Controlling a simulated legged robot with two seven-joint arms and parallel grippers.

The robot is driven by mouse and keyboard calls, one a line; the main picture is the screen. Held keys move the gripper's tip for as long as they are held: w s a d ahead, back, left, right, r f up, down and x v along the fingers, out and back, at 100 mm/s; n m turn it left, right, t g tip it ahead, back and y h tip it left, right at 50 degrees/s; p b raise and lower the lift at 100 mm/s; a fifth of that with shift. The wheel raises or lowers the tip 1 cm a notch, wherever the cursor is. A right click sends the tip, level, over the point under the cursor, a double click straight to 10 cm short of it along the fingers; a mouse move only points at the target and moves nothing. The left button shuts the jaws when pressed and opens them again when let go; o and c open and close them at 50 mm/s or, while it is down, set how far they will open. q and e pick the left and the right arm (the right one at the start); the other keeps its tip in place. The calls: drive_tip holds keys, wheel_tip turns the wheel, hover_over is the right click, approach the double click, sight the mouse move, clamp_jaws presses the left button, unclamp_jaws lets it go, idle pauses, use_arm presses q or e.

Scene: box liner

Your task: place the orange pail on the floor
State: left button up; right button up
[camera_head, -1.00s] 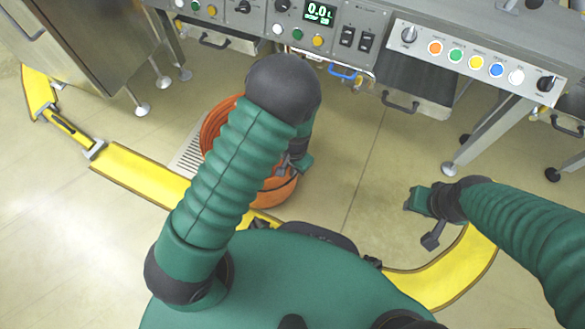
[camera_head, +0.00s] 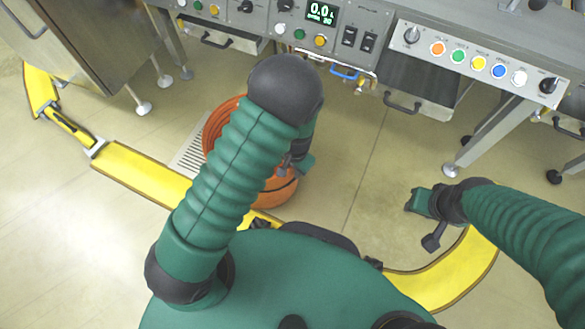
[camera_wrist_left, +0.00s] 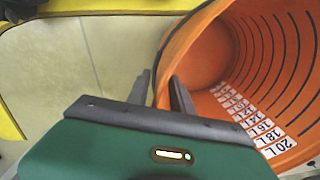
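The orange pail (camera_head: 279,192) is low in front of me beside the floor drain, largely hidden behind my left arm. I cannot tell from the head view whether it rests on the floor. The left wrist view shows its open mouth and inner wall (camera_wrist_left: 205,50), with litre labels and dark rings. My left gripper (camera_head: 295,165) is at the pail's rim. In the left wrist view its two fingers (camera_wrist_left: 161,88) stand apart on either side of the rim, with a visible gap. My right gripper (camera_head: 424,218) is open and empty above the floor at the right.
A yellow floor barrier (camera_head: 140,172) curves around in front of me. A drain grate (camera_head: 190,155) lies left of the pail. A grey control bench (camera_head: 340,30) with knobs and buttons runs along the back, and a steel cabinet (camera_head: 85,45) stands back left. Bare floor (camera_head: 365,165) lies right of the pail.

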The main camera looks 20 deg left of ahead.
use_arm(q)
drive_tip(key=r+p, duration=0.2)
drive_tip(key=r, duration=0.2)
drive_tip(key=r+p, duration=0.3)
drive_tip(key=r, duration=0.1)
drive_tip(key=r+p, duration=0.2)
drive_tip(key=r, duration=0.2)
drive_tip(key=shift+s+d+r+p, duration=0.15)
drive_tip(key=shift+d+r+p, duration=0.1)
drive_tip(key=shift+d+p, duration=0.1)
drive_tip(key=s+a+r+n+t, duration=0.1)
drive_tip(key=s+a+r+n, duration=0.1)
drive_tip(key=r, duration=0.5)
drive_tip(key=s+a+r+n+t, duration=0.1)
drive_tip(key=s+a+r+n, duration=0.1)
drive_tip(key=s+a+r, duration=0.2)
wheel_tip(320, 180, up, 3)
drive_tip(key=shift+s+f+h, duration=0.1)
drive_tip(key=shift+s+h, duration=0.25)
drive_tip(key=shift+h, duration=0.05)
drive_tip(key=shift+a, duration=0.1)
drive_tip(key=shift+s+r+t, duration=0.3)
drive_tip(key=shift+s+r, duration=0.15)
